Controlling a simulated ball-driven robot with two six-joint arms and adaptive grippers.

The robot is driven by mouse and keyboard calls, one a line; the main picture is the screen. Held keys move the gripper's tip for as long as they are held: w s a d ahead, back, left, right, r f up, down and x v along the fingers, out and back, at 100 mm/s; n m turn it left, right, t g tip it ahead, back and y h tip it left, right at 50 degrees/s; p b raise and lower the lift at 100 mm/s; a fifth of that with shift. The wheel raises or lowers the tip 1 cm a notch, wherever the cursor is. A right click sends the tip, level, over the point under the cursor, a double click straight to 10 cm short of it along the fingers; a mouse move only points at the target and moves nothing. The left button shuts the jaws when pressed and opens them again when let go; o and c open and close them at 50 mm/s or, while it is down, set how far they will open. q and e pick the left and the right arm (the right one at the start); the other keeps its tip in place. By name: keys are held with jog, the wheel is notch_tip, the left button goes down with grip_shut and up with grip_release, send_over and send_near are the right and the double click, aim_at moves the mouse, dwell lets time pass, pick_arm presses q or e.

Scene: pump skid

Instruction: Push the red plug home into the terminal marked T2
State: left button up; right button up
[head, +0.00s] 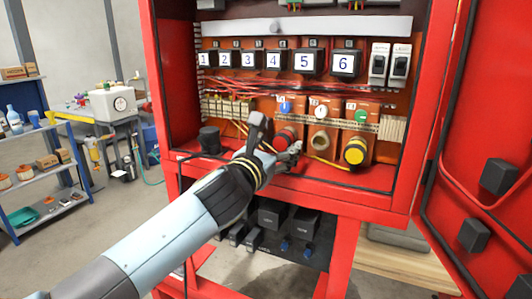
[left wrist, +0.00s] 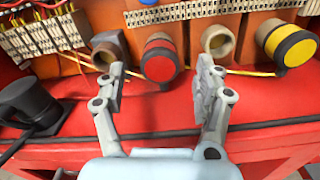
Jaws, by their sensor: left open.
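The red plug (left wrist: 159,60) sits at a terminal in the row inside the cabinet, its round face towards the left wrist camera. In the head view the red plug (head: 286,137) shows under the blue round knob, partly behind my gripper. How deep it sits I cannot tell. My left gripper (left wrist: 162,78) is open, its fingers to either side of and short of the plug; the head view shows it (head: 278,138) too. An open, empty terminal (left wrist: 106,50) is left of the plug and another (left wrist: 217,41) is right of it. I cannot read a T2 mark. My right gripper is not in view.
A yellow plug (head: 354,152) sits at the right terminal. A black cylindrical part (head: 210,140) stands on the cabinet floor at left. A thin yellow cable runs behind the plugs. The open cabinet door (head: 480,130) is at right. The red cabinet floor (left wrist: 260,98) before the terminals is mostly clear.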

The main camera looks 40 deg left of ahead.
aim_at(280, 142)
pick_arm(q)
jog(key=shift+x, duration=1.75)
jog(key=c, duration=1.1)
jog(key=o, duration=0.5)
jog(key=c, duration=0.6)
jog(key=shift+p+v, duration=0.45)
jog(key=shift+v, duration=1.85)
